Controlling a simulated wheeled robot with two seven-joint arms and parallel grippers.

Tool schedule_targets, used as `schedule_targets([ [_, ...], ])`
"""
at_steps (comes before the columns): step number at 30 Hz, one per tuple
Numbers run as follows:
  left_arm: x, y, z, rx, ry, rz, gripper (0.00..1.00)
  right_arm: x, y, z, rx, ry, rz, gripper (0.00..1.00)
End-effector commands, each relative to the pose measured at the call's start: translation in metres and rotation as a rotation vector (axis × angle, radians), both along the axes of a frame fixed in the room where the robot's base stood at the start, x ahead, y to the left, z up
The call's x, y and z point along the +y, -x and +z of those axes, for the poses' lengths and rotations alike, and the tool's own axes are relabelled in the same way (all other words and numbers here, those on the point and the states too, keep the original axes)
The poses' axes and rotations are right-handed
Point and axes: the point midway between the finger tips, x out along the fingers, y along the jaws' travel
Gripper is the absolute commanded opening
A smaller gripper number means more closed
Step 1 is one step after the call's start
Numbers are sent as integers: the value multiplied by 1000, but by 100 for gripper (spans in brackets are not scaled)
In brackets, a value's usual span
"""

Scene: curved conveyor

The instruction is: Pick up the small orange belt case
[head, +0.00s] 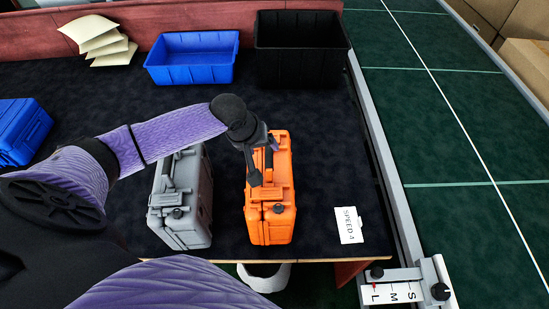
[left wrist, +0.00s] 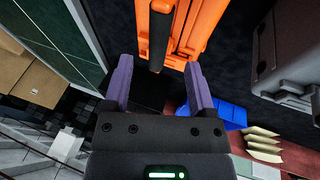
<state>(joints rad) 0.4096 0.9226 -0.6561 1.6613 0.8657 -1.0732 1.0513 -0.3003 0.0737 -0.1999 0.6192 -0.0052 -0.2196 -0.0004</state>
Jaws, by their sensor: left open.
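The small orange belt case (head: 270,221) stands on the dark table near its front edge, right of a grey case. My left gripper (head: 262,150) is over the far part of the orange case, beside its dark handle. In the left wrist view, the open fingers (left wrist: 159,82) are apart with nothing clamped between them. The orange case (left wrist: 207,22) and its dark handle (left wrist: 160,32) lie just beyond the fingertips; I cannot tell if they touch. The gripper hides part of the case's top in the head view. My right gripper is not in view.
A grey case (head: 184,205) stands close on the left. Blue bin (head: 190,74), black bin (head: 300,70) and pale packets (head: 100,40) are at the back; another blue case (head: 20,130) is far left. A speed card (head: 348,225) lies right, before the rail and green conveyor (head: 450,130).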

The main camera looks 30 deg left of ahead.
Motion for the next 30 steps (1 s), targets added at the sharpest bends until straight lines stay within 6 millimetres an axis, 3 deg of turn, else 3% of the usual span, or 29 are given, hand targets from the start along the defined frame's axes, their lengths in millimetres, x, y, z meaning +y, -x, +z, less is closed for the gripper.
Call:
schedule_targets([
  [11,-7,-29,-64,0,-1,1,72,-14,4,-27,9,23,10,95],
  [19,-8,-31,-66,-3,-2,-1,72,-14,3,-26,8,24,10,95],
  [27,-7,-31,-66,-3,-2,-1,15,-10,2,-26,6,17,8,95],
  [30,-7,-31,-66,-3,-2,-1,0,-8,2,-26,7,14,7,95],
])
